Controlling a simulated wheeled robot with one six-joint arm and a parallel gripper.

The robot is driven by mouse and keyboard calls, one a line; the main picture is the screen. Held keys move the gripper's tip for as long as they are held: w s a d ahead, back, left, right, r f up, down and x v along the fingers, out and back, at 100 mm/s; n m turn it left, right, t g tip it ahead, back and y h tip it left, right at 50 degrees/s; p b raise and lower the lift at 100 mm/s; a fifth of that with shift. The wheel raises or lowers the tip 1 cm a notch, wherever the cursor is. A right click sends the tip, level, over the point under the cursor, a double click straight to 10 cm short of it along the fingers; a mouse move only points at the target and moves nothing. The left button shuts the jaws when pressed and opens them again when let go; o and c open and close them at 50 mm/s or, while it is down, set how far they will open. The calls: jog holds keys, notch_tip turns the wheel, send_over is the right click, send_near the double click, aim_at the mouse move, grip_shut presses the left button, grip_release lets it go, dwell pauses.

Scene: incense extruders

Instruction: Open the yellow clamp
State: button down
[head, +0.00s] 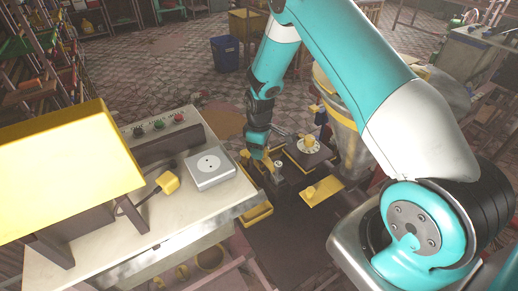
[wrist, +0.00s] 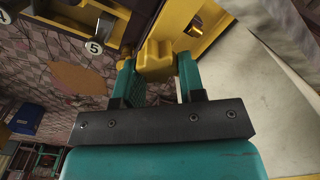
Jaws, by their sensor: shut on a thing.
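The yellow clamp (wrist: 157,55) shows in the wrist view between the two teal fingers of my gripper (wrist: 157,75). The fingers are shut on its yellow block-like part, one on each side. Behind it are a dark body and a yellow frame with a round metal part. In the head view my gripper (head: 258,152) points down beside the extruder machine (head: 290,160). The clamp is small there, and the fingers and arm partly hide it.
A counter (head: 90,255) stands at the left with a yellow hopper (head: 60,155), a socket box (head: 209,169) and a button panel (head: 160,126). A yellow plate (head: 322,190) lies right of my gripper. A blue bin (head: 225,53) stands behind.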

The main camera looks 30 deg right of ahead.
jog(key=shift+w+d+r+t, duration=0.35)
jog(key=shift+w+d, duration=0.2)
jog(key=shift+w, duration=0.15)
jog(key=c, duration=1)
grip_release()
jog(key=shift+o, duration=1.3)
jog(key=shift+w+d, duration=0.15)
jog(key=shift+a+f, duration=0.15)
jog(key=shift+a, duration=0.05)
notch_tip(320, 180, up, 17)
jog(key=b, duration=0.3)
jog(key=shift+s+a+r+b, duration=0.15)
jog(key=shift+s+r+b, duration=0.1)
jog(key=shift+b, duration=0.1)
